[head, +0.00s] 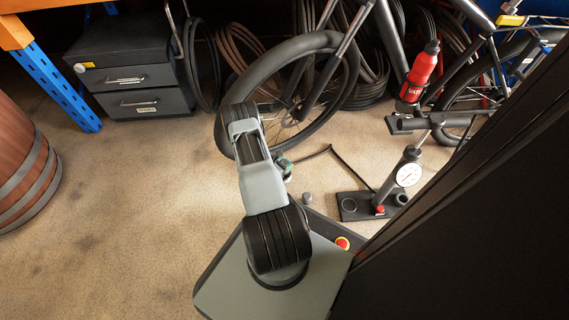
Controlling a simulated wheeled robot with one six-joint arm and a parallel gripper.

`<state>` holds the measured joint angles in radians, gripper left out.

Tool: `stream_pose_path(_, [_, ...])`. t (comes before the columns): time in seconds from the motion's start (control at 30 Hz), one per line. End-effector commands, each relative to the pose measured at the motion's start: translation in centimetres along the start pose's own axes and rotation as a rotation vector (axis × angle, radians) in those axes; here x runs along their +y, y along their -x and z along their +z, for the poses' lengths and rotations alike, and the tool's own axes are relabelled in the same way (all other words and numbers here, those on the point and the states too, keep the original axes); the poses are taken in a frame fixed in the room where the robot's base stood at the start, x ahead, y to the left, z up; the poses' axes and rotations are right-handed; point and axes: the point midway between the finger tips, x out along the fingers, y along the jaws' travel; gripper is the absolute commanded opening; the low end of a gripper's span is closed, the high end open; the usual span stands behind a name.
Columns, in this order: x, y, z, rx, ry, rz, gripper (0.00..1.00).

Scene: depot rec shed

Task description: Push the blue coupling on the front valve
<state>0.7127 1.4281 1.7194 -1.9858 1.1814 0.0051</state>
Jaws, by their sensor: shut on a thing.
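The blue coupling (283,163) shows as a small teal piece just right of my forearm, at the end of the black hose (333,151). My gripper (287,173) is mostly hidden by my arm; only a small part shows there, shut on the coupling. They are by the lower part of the front wheel (318,120). I cannot make out the front valve, so I cannot tell whether the coupling touches it.
The floor pump (400,178) with its white gauge stands on a black base at right. A small grey piece (307,198) lies on the floor. A dark panel (470,230) blocks the right. A drawer cabinet (135,75) and barrel (25,165) stand left, with bare floor between.

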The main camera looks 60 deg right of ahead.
Motion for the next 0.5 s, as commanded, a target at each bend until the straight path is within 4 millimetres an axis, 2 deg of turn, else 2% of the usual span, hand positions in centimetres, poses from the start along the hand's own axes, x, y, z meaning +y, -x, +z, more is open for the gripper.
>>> stream_pose_path(0.5, [0.0, -0.41, -0.96, 0.0, 0.0, 0.0, 0.09])
